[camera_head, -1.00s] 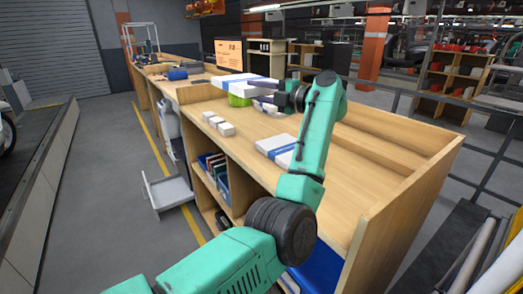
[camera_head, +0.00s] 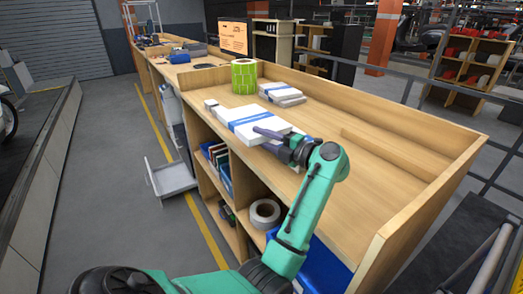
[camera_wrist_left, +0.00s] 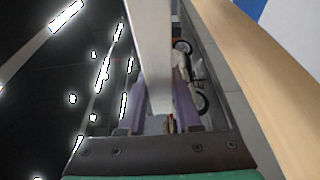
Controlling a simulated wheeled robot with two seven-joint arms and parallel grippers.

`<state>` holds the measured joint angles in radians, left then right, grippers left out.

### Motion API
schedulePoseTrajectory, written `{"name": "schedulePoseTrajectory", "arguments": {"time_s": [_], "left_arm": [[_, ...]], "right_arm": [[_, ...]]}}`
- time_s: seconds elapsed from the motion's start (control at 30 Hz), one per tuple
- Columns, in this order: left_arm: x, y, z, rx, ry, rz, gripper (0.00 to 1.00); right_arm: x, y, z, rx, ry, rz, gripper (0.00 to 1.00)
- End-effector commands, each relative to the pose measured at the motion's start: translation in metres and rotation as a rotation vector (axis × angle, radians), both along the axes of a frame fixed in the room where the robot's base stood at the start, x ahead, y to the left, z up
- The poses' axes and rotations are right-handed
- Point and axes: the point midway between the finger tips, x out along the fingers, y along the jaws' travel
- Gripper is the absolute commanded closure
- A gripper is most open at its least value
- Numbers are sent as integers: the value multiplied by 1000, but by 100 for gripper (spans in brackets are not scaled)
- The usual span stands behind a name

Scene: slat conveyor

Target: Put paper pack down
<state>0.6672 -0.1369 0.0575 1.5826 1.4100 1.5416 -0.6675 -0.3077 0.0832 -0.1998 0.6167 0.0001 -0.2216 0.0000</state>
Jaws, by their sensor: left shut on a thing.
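The paper pack (camera_head: 240,117), white with a blue band, is held by my left gripper (camera_head: 264,137) at its near right edge. It looks flat, over the left front part of the wooden bench (camera_head: 375,180). I cannot tell whether it touches anything below. In the left wrist view, the pack's pale edge (camera_wrist_left: 150,55) stands between the two purple fingers. Some white shows under the gripper in the head view, largely hidden. My right gripper is not in view.
A green roll (camera_head: 244,77) stands behind the held pack. A small white box (camera_head: 210,104) shows at the pack's left. The bench's right part is clear.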

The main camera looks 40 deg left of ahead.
Motion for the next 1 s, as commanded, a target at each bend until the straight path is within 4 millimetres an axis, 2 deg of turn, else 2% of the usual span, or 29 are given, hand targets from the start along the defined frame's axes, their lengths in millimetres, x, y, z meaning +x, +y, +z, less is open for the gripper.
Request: {"name": "schedulePoseTrajectory", "arguments": {"time_s": [0.3, 1.0], "left_arm": [[0, 0, -46, 6, -4, 1, 100], [0, 0, -61, 3, 0, 0, 100]], "right_arm": [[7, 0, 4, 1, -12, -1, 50], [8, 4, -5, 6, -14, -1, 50]]}}
